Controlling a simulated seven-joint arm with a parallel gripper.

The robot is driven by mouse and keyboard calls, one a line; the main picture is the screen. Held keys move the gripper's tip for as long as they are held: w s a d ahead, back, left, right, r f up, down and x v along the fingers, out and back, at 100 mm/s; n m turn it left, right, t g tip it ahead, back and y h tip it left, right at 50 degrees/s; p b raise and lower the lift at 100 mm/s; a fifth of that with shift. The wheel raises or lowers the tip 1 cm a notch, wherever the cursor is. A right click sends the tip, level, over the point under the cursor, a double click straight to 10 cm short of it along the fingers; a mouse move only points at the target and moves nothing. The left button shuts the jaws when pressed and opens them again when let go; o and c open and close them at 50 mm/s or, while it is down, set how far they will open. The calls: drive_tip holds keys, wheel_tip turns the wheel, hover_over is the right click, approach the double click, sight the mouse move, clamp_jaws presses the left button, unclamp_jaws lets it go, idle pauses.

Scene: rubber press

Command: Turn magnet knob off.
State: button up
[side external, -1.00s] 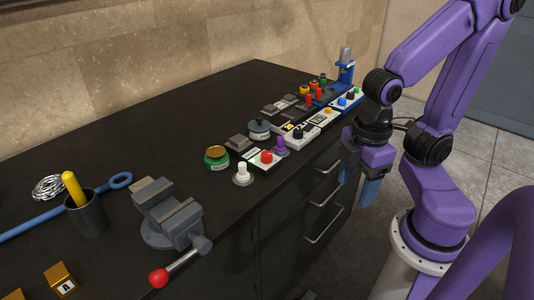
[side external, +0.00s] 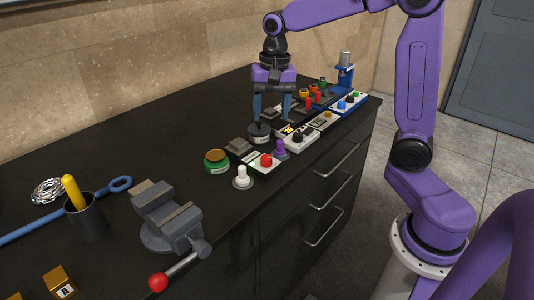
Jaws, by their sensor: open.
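My gripper (side external: 272,114) points straight down over the bench, with its two blue fingers apart. Its left fingertip is just above or beside a grey round device (side external: 259,137), whose top is partly hidden by that finger. The right finger hangs behind or over a white box (side external: 306,142) that carries a black knob (side external: 298,136). No label legible here says which of these two is the magnet knob, so I cannot tell. Nothing is between the fingers as far as I see, and contact cannot be made out.
Near the gripper stand a purple knob (side external: 281,150), a red button box (side external: 263,162), a green jar (side external: 216,162) and a white knob (side external: 242,177). A vise (side external: 174,215) is at front. A blue stand (side external: 345,72) is at the far end. The bench's back left is clear.

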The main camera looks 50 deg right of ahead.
sight(267, 157)
drive_tip(key=w+d+m, duration=0.3)
drive_tip(key=d, duration=0.1)
drive_tip(key=f, duration=1.1)
drive_tip(key=w+f, duration=0.1)
drive_tip(key=f, duration=0.5)
drive_tip(key=shift+a, duration=0.4)
drive_tip(key=shift+c, duration=0.3)
drive_tip(key=c, duration=1)
